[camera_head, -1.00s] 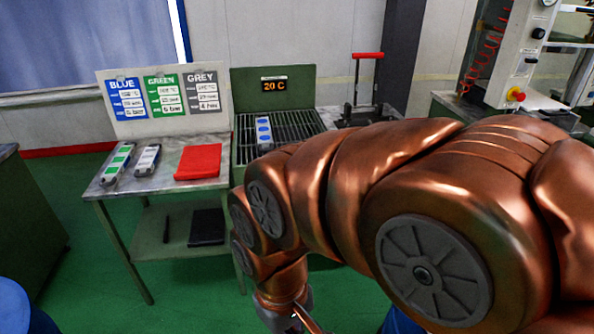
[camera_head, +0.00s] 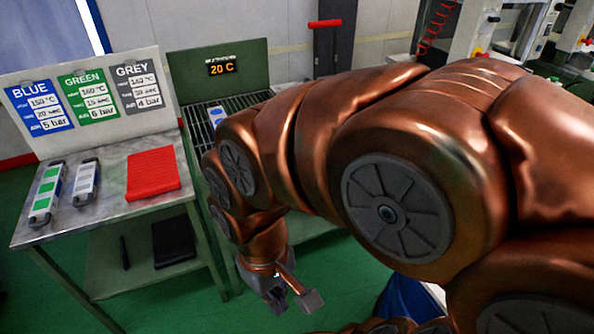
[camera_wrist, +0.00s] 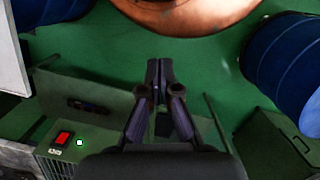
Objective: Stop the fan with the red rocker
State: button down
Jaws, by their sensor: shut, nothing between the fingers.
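In the wrist view a red rocker (camera_wrist: 62,138) sits on a green housing at the lower left, with a lit green-white lamp (camera_wrist: 80,143) to its right. My gripper (camera_wrist: 158,68) is shut and empty, apart from the rocker and to the right of it in that view. In the head view my gripper (camera_head: 292,300) hangs low, in front of the cooling bench. The bench's display (camera_head: 221,67) reads 20 C above a slatted grille (camera_head: 192,113). The fan itself cannot be made out, and the rocker does not show in the head view.
A blue-marked mould (camera_head: 216,115) lies on the grille, partly behind my arm. Blue drums (camera_wrist: 290,55) stand near my gripper.

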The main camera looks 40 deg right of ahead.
jog(key=w+d+f+n+t+h+b, duration=0.25)
jog(key=w+d+f+t+b, duration=0.25)
jog(key=w+d+f+b, duration=0.6)
jog(key=w+d+f+n+t+h+b, duration=0.2)
jog(key=w+d+f+n+t+b, duration=0.15)
jog(key=w+d+f+b, duration=0.75)
jog(key=w+d+f+n+t+h+b, duration=0.2)
jog(key=w+d+f+n+t+b, duration=0.1)
jog(key=d+n+t+b, duration=0.5)
jog(key=d+t+b, duration=0.3)
jog(key=d+b, duration=0.4)
jog(key=d, duration=0.2)
jog(key=shift+w+d+t+b, duration=0.15)
jog(key=shift+t+b, duration=0.2)
jog(key=shift+r, duration=0.1)
